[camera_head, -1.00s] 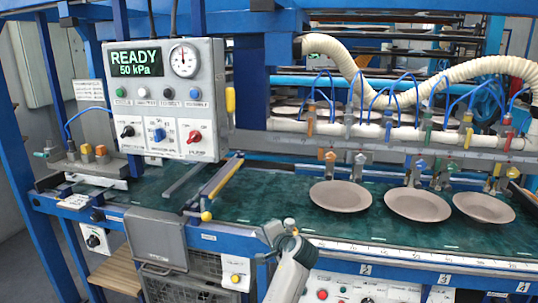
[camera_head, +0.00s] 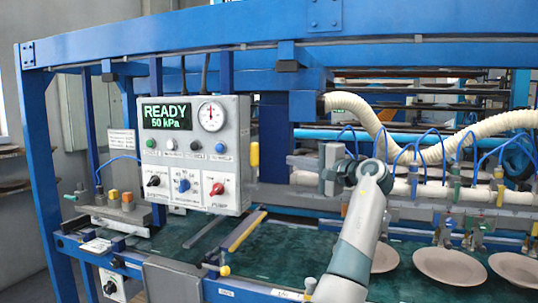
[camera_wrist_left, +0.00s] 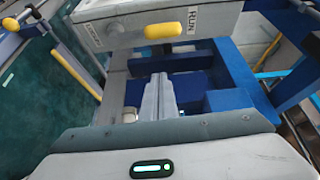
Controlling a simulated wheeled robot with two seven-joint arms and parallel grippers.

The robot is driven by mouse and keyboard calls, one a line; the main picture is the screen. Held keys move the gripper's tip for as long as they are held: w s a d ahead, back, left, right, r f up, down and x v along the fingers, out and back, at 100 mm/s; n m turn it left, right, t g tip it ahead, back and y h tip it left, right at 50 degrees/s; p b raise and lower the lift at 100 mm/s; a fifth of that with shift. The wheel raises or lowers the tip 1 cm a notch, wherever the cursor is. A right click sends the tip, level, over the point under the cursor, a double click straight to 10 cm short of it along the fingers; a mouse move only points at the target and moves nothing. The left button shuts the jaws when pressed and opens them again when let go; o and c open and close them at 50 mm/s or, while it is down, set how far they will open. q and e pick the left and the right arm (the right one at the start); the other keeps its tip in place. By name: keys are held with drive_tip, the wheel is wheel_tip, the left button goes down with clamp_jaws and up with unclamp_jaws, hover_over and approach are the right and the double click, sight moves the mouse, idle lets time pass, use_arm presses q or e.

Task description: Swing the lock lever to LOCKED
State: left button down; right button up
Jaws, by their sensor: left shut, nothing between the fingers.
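The lock lever is a yellow handle (camera_head: 253,153) on the right side of the grey control box (camera_head: 196,148). It hangs upright in the head view. In the left wrist view, the yellow handle (camera_wrist_left: 163,31) lies on the box side beside a RUN label (camera_wrist_left: 195,20); a second label (camera_wrist_left: 92,35), too small to read surely, is further left. My left gripper (camera_head: 329,167) is to the right of the lever, at about its height, with a gap between them. Its fingers (camera_wrist_left: 158,97) are shut and empty, apart from the handle. My right gripper is not in view.
The box's display reads READY, 50 kPa. Below it is a green conveyor bed (camera_head: 270,262) with a yellow-edged bar (camera_head: 243,232). Grey-brown plates (camera_head: 449,266) lie at the right. A cream hose (camera_head: 430,122) and blue frame beams (camera_head: 160,45) surround the area.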

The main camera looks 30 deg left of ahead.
use_arm(q)
drive_tip(key=shift+s+d+r, duration=0.1)
drive_tip(key=shift+s+r, duration=0.05)
drive_tip(key=shift+r, duration=0.75)
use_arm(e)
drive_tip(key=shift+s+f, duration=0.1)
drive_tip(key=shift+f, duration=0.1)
